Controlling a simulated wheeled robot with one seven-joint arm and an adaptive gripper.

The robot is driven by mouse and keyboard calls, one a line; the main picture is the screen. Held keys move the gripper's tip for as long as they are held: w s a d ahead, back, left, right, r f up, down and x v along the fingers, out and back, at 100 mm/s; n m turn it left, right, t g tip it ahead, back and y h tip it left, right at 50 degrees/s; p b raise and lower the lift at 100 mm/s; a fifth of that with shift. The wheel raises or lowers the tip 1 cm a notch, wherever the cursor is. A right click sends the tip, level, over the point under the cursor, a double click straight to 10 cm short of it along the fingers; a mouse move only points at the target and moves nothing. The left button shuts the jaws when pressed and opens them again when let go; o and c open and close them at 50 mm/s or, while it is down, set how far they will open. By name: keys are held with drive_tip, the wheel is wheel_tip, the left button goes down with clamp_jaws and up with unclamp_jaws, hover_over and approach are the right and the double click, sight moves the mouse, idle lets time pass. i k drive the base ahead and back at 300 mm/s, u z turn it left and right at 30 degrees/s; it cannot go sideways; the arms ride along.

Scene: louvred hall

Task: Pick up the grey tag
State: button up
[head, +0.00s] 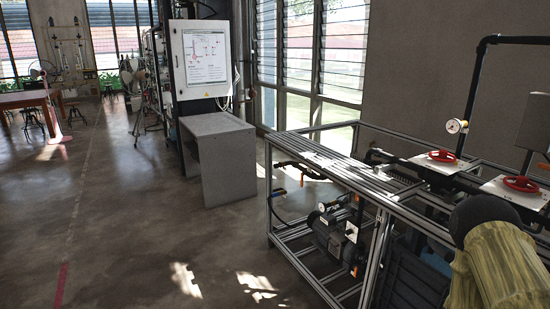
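I cannot make out a grey tag anywhere in the head view. It may be hidden or too small to tell. My gripper is not in view. A grey concrete-like table (229,162) stands in the middle, and its top looks bare. A metal-framed bench (340,168) with a slatted top is at the right. I see no tag on the visible part of its slats.
The bench carries pipes, a gauge (456,126) and two red handwheels (442,156) (521,184), with a motor pump (335,232) below. A panel (206,58) stands behind the grey table. A wooden table (25,98) is far left. The floor (125,210) is open at left and centre.

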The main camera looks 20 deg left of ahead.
sight(325, 163)
drive_tip(key=u, duration=0.8)
drive_tip(key=i, duration=0.85)
drive_tip(key=u, duration=0.6)
drive_tip(key=i, duration=1.1)
drive_tip(key=z, duration=1.15)
drive_tip(key=i, duration=0.7)
drive_tip(key=z, duration=0.75)
